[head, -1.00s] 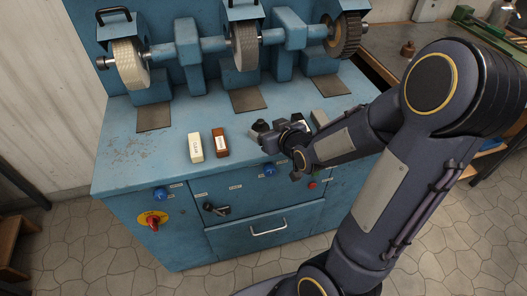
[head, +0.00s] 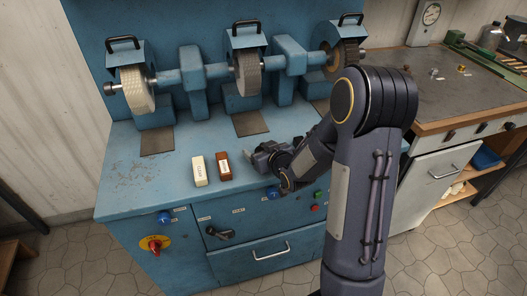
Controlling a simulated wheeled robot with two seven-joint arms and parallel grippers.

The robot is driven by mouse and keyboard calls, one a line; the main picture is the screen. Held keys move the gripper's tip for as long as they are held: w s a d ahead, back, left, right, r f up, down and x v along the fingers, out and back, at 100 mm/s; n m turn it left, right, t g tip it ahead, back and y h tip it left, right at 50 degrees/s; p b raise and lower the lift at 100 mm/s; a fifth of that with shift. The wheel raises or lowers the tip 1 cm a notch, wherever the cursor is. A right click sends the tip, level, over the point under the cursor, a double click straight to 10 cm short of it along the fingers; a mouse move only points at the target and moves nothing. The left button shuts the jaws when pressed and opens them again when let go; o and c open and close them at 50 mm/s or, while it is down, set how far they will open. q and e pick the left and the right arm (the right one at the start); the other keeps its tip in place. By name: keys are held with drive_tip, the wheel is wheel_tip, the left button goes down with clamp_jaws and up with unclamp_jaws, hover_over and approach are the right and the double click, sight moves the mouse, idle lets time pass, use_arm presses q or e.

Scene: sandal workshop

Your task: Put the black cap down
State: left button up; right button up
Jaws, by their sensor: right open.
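My right gripper (head: 256,158) is open, low over the front right part of the blue machine's top (head: 130,185). It points left, and its arm covers the top's right end. I cannot make out the black cap; the dark gripper and forearm may hide it. A cream bar (head: 199,171) and a red-brown bar (head: 224,166), both with labels, stand to the left of the gripper and apart from it. My left gripper is not in view.
Grinding and brush wheels (head: 138,90) on a shaft line the back of the machine. Switches and a red knob (head: 155,244) are on its front. A workbench (head: 450,95) with small parts stands at right. The machine top's left part is clear.

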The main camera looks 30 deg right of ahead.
drive_tip(key=shift+c, duration=0.2)
drive_tip(key=c, duration=1.1)
drive_tip(key=shift+r, duration=0.45)
wheel_tip(320, 180, up, 3)
drive_tip(key=shift+f, duration=0.15)
drive_tip(key=r+v, duration=0.1)
drive_tip(key=v, duration=0.4)
drive_tip(key=d+r+v, duration=0.1)
drive_tip(key=v, duration=0.5)
drive_tip(key=w+r+v, duration=0.1)
drive_tip(key=v, duration=0.4)
drive_tip(key=shift+s+d+r+p, duration=0.1)
drive_tip(key=shift+d+r+p, duration=0.15)
drive_tip(key=shift+p, duration=0.15)
